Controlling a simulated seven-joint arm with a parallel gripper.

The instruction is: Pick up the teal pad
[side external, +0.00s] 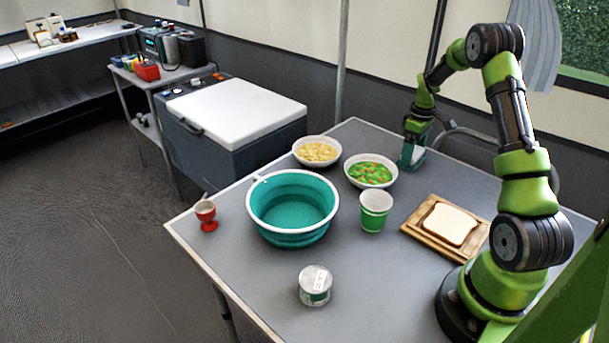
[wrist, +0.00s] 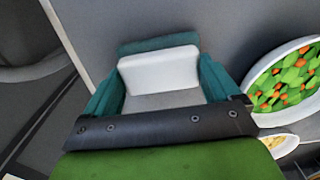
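The teal pad (wrist: 158,44) shows in the wrist view as a teal strip along the far edge of a white block-like part, which faces my camera. In the side external view the white part (side external: 418,153) shows low at my gripper, near the table's back edge. My gripper (side external: 410,160) points down there. In the wrist view its two teal fingers (wrist: 161,70) are wide apart, one on each side of the pad, with grey table visible between them. The pad's sides lie very close to the fingertips; contact is not clear.
A bowl of green and orange food (side external: 370,172) stands just left of my gripper, with a bowl of yellow food (side external: 317,152) beyond. A teal basin (side external: 293,231), green cup (side external: 375,217), can (side external: 314,285), red egg cup (side external: 206,213) and bread board (side external: 423,239) stand nearer.

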